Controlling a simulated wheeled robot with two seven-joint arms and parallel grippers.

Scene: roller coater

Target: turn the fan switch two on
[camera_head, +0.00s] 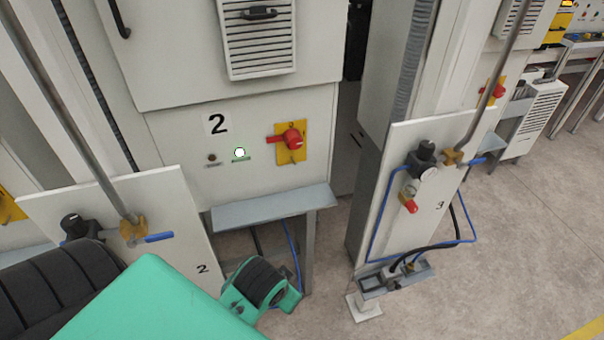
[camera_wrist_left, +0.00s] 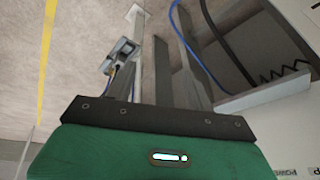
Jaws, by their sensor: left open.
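My left gripper (camera_head: 262,283), green and black, is open, below and apart from the switch, near the grey shelf. Its green body also shows in the left wrist view (camera_wrist_left: 165,150); its fingertips are not clear there. The switch is not in the wrist view. My right gripper is not in view.
A grey shelf (camera_head: 270,207) juts out below the switch. A white panel (camera_head: 175,185) with a blue-handled valve stands at left. Another panel (camera_head: 400,215) with a regulator and blue hose stands at right. Open floor (camera_head: 500,250) lies at the right.

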